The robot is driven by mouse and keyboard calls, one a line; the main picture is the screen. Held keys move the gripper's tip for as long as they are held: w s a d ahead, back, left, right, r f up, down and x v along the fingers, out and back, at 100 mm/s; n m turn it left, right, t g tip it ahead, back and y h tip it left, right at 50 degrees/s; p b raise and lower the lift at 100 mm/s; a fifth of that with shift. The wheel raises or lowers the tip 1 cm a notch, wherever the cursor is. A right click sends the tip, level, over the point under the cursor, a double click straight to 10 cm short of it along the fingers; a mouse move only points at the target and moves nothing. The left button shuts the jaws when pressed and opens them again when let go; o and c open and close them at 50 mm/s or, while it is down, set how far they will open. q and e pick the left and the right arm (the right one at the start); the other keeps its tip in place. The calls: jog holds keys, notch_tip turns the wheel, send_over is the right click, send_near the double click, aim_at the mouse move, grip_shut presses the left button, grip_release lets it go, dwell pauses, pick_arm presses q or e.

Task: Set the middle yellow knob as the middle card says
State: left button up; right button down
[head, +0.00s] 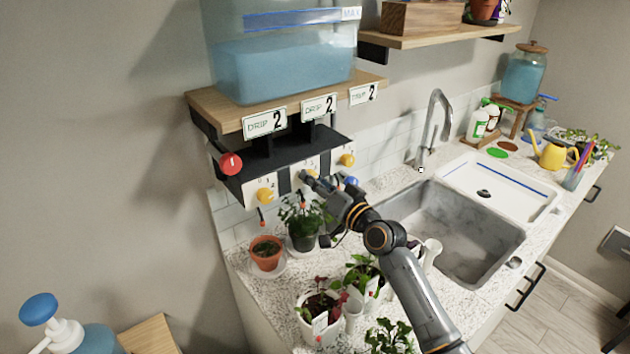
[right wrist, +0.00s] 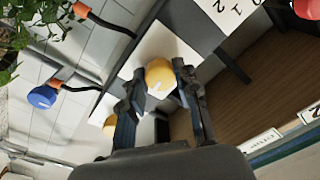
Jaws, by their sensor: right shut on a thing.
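The middle card (head: 318,107) on the shelf edge reads DRIP 2. The middle yellow knob (right wrist: 160,76) sits on a white plate on the black panel; in the head view my gripper hides it. My right gripper (right wrist: 162,92) is shut on this knob, one finger on each side. In the head view the right gripper (head: 308,180) reaches the panel between the left yellow knob (head: 265,196) and the right yellow knob (head: 347,160). A white mark shows on the held knob, but the number it points at cannot be read. My left gripper is out of view.
A red knob (head: 231,163) is at the panel's left end, and a blue knob (head: 351,181) hangs low at its right. Potted plants (head: 266,253) stand below on the speckled counter. A blue-water tank (head: 280,68) sits on the shelf above. The sink (head: 460,235) is right.

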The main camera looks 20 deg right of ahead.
jog(key=c, duration=1)
grip_release()
jog(key=v, duration=1.2)
jog(key=shift+f, duration=0.15)
